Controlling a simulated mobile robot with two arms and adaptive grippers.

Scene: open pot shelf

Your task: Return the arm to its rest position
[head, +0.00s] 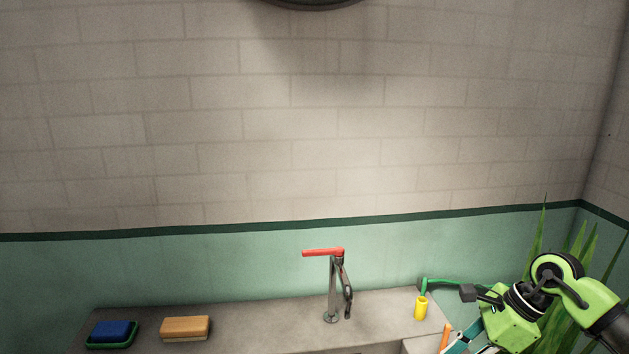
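My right arm, green with black joints, comes in from the right edge at the lower right. Dark parts at its end, which look like my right gripper (478,296), are above the right end of the counter. I cannot tell whether these fingers are open or shut, or whether they touch the thin green rod beside them. My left arm and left gripper are not in view.
A grey counter (250,325) runs along the bottom. It bears a red-handled tap (332,290), a tan sponge (186,327), a blue sponge (112,330) in a green dish and a yellow cylinder (421,307). Green leaves (560,250) stand behind my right arm.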

